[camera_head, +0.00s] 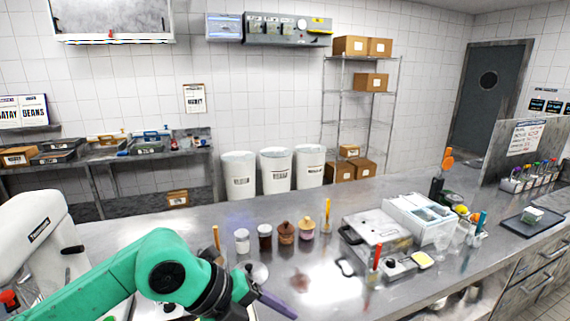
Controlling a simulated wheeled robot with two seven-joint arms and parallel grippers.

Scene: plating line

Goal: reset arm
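My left arm, green with a black joint, comes in from the lower left and reaches over the steel counter (330,235). At its end my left gripper (278,304) shows as a purple-grey piece pointing right and down. Whether its fingers are apart is not clear, and I see nothing held in it. My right arm and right gripper are not in view.
A white machine (35,240) stands left of my arm. Several jars, including a white one (242,240), stand beyond the gripper. A grey-lidded unit (378,238) and white container (418,215) stand right. Bare counter lies around the gripper's right side.

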